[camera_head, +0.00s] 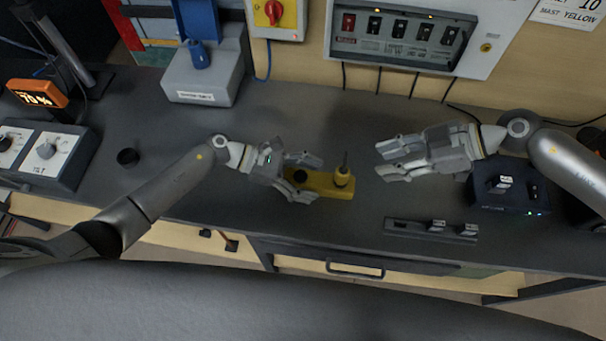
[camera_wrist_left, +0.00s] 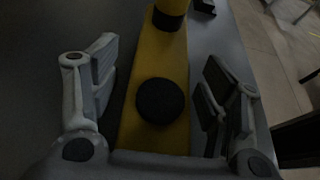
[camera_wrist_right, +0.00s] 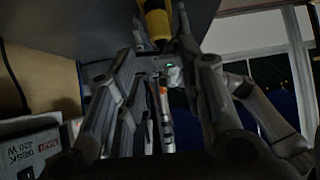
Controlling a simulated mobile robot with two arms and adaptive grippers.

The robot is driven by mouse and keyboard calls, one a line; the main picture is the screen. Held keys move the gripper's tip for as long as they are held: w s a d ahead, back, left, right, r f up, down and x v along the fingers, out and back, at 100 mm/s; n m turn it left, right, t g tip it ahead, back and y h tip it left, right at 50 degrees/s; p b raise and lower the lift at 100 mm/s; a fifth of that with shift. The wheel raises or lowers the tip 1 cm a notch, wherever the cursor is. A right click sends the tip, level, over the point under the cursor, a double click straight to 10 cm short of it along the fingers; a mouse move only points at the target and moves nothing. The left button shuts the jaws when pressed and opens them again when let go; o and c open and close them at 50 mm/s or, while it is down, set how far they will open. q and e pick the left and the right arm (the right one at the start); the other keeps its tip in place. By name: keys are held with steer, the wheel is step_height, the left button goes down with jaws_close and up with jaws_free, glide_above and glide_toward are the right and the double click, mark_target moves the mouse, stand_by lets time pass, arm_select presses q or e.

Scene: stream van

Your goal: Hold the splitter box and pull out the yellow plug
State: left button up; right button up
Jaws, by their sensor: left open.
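The yellow splitter box (camera_head: 322,183) lies on the dark bench. The yellow plug (camera_head: 342,177) stands upright at its right end, with a dark cable rising from it. My left gripper (camera_head: 315,178) is open, its fingers on either side of the box. In the left wrist view the box (camera_wrist_left: 140,80) runs between the fingers with gaps on both sides; a round black part (camera_wrist_left: 160,100) is on its top, and the plug (camera_wrist_left: 171,18) is beyond. My right gripper (camera_head: 380,160) is open and empty, right of the plug and apart from it.
A dark blue box (camera_head: 510,190) sits below my right forearm. A dark strip with switches (camera_head: 430,230) lies near the front edge. A grey box with a blue plug (camera_head: 205,75) stands behind left. A switch panel (camera_head: 410,38) is on the wall. Bench behind the splitter is clear.

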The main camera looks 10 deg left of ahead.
arm_select(q)
steer(key=c, duration=1.3)
arm_select(e)
steer(key=shift+o, duration=1.9)
steer(key=shift+s+a+n, duration=0.15)
steer(key=shift+a+n, duration=0.25)
steer(key=shift+n, duration=0.1)
step_height(320, 180, up, 5)
steer(key=n+h, duration=1)
steer(key=n, duration=1.4)
glide_above(344, 167)
steer(key=shift+f, duration=0.2)
step_height(344, 167, down, 12)
steer(key=shift+r, duration=0.1)
